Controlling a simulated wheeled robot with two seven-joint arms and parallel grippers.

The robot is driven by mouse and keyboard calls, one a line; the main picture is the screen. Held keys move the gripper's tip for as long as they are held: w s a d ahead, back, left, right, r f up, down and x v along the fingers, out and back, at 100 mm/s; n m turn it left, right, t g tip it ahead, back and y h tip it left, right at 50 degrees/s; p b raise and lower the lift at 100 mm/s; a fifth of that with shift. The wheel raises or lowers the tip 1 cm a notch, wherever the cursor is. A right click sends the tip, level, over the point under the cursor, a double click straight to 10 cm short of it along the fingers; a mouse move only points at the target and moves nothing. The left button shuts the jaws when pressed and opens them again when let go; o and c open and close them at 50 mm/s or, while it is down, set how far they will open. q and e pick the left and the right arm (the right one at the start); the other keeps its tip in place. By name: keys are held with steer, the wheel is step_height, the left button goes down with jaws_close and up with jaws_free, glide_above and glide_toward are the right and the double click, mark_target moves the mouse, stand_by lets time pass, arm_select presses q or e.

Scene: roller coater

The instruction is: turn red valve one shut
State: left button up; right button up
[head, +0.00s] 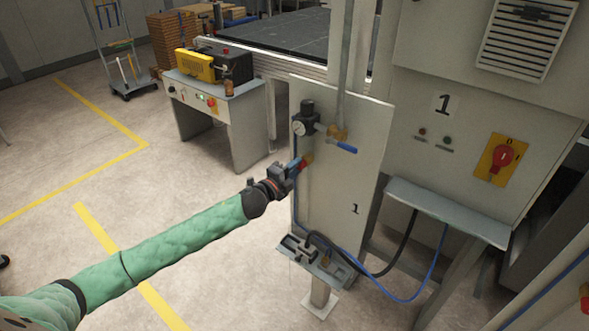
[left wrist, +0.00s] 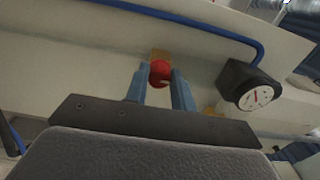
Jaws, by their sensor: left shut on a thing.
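The red valve (head: 307,159) is on the pale panel marked 1 (head: 345,190), just below the pressure gauge. My left gripper (head: 297,165) is at the panel, shut on its red handle. In the left wrist view the red handle (left wrist: 160,72) shows end-on between the two blue fingers, with a brass fitting (left wrist: 160,55) behind it. The gripper and fingers partly hide the handle, and its angle is hard to tell. My right gripper is in neither view.
A pressure gauge (head: 299,128) and a blue-handled valve (head: 342,147) sit close above. A blue hose (left wrist: 205,28) runs along the panel. A small tray (head: 315,262) with hoses is below. A cabinet with a red switch (head: 503,157) stands right.

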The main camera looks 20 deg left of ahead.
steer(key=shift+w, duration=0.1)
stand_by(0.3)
arm_select(q)
steer(key=o, duration=1)
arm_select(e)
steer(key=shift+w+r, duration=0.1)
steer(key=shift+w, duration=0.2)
arm_select(q)
steer(key=shift+s+a+f+b, duration=0.2)
steer(key=shift+s+b, duration=0.1)
steer(key=shift+s, duration=0.15)
steer(key=b+v, duration=0.2)
steer(key=v, duration=0.4)
steer(key=shift+s+r+b, duration=0.15)
steer(key=shift+s+b, duration=0.25)
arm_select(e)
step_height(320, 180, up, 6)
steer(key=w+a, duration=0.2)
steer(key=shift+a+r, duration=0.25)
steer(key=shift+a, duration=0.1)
